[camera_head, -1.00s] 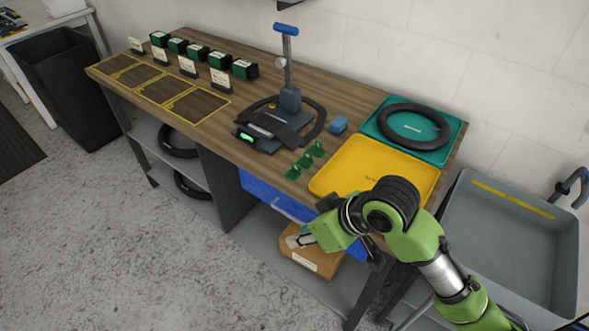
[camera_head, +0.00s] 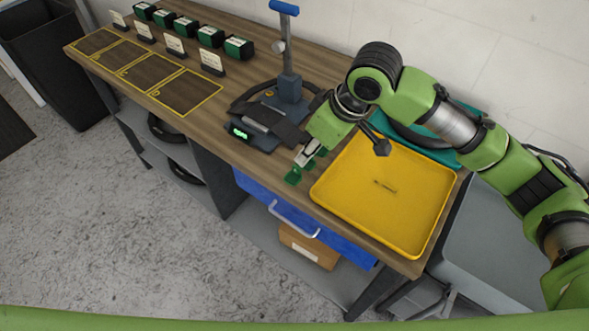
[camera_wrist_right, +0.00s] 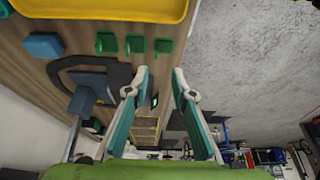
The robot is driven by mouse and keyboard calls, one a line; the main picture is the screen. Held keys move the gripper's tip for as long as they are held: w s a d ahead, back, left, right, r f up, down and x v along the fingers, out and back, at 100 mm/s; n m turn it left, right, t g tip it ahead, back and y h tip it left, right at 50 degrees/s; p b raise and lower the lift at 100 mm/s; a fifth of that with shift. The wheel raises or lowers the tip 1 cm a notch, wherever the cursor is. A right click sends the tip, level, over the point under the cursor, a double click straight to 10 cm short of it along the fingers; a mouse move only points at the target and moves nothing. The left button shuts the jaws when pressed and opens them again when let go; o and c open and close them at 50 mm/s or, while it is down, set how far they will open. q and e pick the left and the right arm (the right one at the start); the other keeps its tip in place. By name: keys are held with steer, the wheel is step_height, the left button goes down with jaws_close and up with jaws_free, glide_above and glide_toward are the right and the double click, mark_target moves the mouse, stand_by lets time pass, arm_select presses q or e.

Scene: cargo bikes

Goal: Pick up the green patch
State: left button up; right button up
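Three small green patches stand in a row on the wooden bench. The front one (camera_head: 293,176) shows in the head view; the others are partly hidden behind my right gripper (camera_head: 306,154). In the right wrist view the three are a left patch (camera_wrist_right: 106,42), a middle patch (camera_wrist_right: 135,44) and a right patch (camera_wrist_right: 163,46), the last by the bench's edge. My right gripper (camera_wrist_right: 161,73) is open and empty, its fingertips pointing towards the right patch. I see no contact. My left gripper is not in view.
The yellow tray (camera_head: 365,205) lies right of the patches. The black device with a blue-topped post (camera_head: 288,65) stands on their left. A teal tray (camera_head: 455,155) is partly hidden behind my arm. A blue drawer (camera_head: 300,222) is below the bench top. A blue block (camera_wrist_right: 43,45) shows in the wrist view.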

mark_target(297, 168)
steer(key=x, duration=0.2)
steer(key=p+x, duration=0.1)
steer(key=x, duration=0.3)
steer(key=shift+w+d+f, duration=0.2)
steer(key=shift+w+f, duration=0.05)
steer(key=shift+p+x, duration=0.3)
steer(key=shift+x, duration=0.85)
steer(key=shift+w+f, duration=0.15)
steer(key=shift+f, duration=0.3)
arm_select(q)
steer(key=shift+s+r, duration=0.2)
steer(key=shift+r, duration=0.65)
arm_select(e)
jaws_close()
